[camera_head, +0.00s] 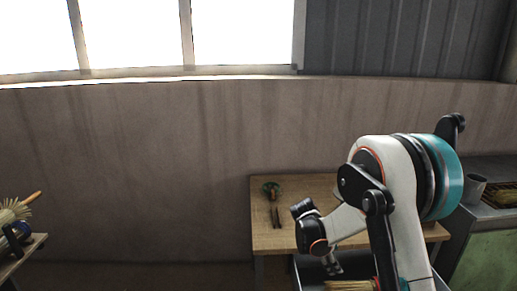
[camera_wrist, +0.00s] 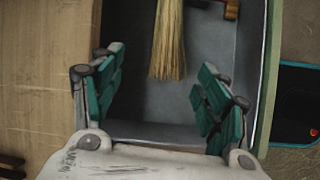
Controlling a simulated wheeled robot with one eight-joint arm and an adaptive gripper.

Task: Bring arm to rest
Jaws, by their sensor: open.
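My gripper (camera_wrist: 161,64) is open, with its two green-padded fingers spread apart and nothing between the pads that I can see gripped. In the wrist view a bundle of straw bristles (camera_wrist: 168,40) lies beyond the fingertips, inside a grey bin (camera_wrist: 190,135). In the head view my arm is bent over the right side, with its wrist down by the wooden table's front edge. The bin (camera_head: 308,272) and some straw (camera_head: 348,286) show below it, partly hidden by my arm.
A broom-like bundle (camera_head: 14,212) rests on a bench at far left. The floor between looks clear.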

